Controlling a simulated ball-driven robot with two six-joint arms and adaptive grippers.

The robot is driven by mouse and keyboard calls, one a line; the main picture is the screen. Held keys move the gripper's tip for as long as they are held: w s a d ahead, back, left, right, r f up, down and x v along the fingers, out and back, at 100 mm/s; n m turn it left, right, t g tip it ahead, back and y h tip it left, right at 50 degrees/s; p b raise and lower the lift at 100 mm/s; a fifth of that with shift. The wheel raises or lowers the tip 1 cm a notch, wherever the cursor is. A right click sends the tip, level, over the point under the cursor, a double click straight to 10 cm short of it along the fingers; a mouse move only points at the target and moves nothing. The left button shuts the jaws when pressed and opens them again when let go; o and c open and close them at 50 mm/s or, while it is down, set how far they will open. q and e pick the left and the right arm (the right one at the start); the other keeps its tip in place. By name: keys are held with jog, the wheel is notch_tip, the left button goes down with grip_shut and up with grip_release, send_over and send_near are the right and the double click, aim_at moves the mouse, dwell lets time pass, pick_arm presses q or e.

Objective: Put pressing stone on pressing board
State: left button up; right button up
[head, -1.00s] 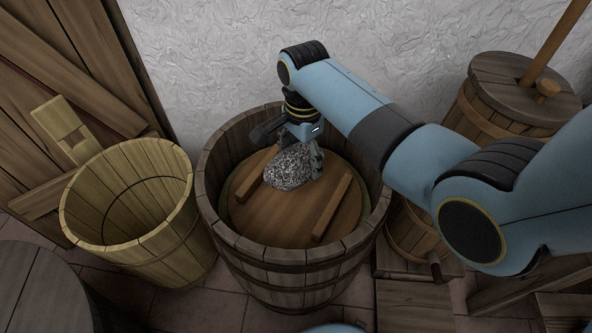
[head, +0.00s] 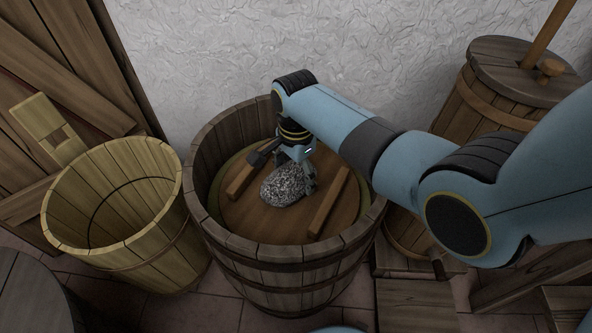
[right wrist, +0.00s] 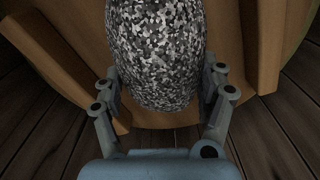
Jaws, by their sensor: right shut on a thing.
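The pressing stone (head: 286,186) is a speckled grey, rounded stone. It is inside the large dark barrel, over the middle of the pressing board (head: 262,212), between its two wooden battens. My right gripper (head: 300,178) reaches down into the barrel and is shut on the stone. In the right wrist view the stone (right wrist: 155,50) sits between the two fingers (right wrist: 160,98). The stone looks low against the board, but I cannot tell for certain whether it touches. The board is a round brown wooden disc lying inside the barrel. My left gripper is not in view.
The dark barrel's rim (head: 262,254) surrounds the board. A pale wooden tub (head: 150,262) stands to the left. A lidded churn (head: 510,75) with a pole stands at the right, and a white wall (head: 230,50) is behind.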

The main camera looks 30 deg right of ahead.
aim_at(296, 168)
jog(key=o, duration=1.4)
jog(key=shift+o, duration=1.4)
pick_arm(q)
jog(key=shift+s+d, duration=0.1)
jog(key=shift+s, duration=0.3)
pick_arm(e)
jog(key=shift+f, duration=0.1)
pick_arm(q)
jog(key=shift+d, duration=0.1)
pick_arm(e)
notch_tip(296, 168, up, 8)
jog(key=p, duration=0.3)
jog(key=shift+f, duration=0.25)
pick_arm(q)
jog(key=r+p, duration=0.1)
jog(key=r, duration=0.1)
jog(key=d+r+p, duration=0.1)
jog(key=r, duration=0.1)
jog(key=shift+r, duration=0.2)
pick_arm(e)
notch_tip(296, 168, up, 5)
jog(key=shift+f, duration=0.1)
jog(key=shift+s+f, duration=0.1)
